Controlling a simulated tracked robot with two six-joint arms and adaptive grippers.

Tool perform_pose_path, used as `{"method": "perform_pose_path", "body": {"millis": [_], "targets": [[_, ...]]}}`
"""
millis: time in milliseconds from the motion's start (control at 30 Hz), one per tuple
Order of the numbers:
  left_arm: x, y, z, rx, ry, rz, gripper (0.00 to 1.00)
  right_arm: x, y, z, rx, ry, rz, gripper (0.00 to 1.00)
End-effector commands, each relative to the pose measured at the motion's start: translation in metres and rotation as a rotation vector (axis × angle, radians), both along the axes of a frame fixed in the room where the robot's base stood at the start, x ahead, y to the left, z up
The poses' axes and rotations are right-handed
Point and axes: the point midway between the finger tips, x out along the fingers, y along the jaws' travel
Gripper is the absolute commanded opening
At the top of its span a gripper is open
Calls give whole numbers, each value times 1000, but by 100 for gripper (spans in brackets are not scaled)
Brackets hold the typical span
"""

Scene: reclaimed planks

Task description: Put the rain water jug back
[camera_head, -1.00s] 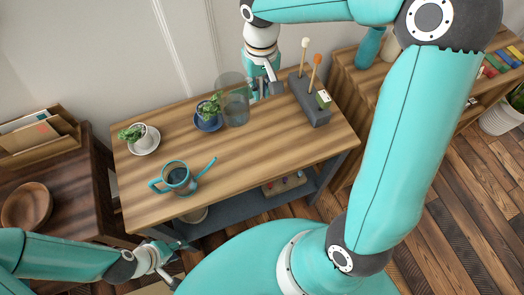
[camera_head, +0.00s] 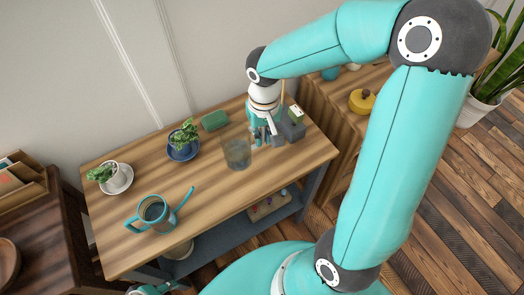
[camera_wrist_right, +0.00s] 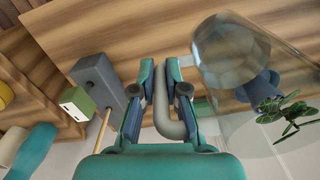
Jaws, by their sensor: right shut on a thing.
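The rain water jug, a clear glass cylinder (camera_head: 237,154) with a grey handle (camera_wrist_right: 168,105), is upright at the right part of the wooden table (camera_head: 220,185). My right gripper (camera_head: 262,138) reaches down at its right side. In the right wrist view the fingers (camera_wrist_right: 168,92) are shut on the handle, with the glass body (camera_wrist_right: 228,52) to the right. I cannot tell whether the jug's base touches the tabletop. Of my left gripper (camera_head: 150,289) only a little shows at the bottom edge, so its jaws cannot be judged.
A grey tool block (camera_head: 290,132) stands right of my right gripper. A potted plant on a blue saucer (camera_head: 183,151) and a green box (camera_head: 215,119) are left of the jug. A teal watering can (camera_head: 155,212) and a plant on a white saucer (camera_head: 117,180) stand farther left.

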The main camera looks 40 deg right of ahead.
Motion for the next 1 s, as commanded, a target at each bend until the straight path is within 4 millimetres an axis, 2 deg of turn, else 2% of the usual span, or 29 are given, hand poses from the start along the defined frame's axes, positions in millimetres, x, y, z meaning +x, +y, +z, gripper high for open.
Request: {"method": "perform_pose_path", "body": {"millis": [100, 367, 600, 1000], "targets": [[0, 0, -2, 0, 0, 0, 40, 0, 0, -20, 2, 1, -1, 0], [0, 0, -3, 0, 0, 0, 40, 0, 0, -39, 0, 1, -1, 0], [0, 0, -6, 0, 0, 0, 40, 0, 0, -70, 0, 0, 1, 0], [0, 0, -9, 0, 0, 0, 40, 1, 1, -75, 1, -4, 0, 0]]}}
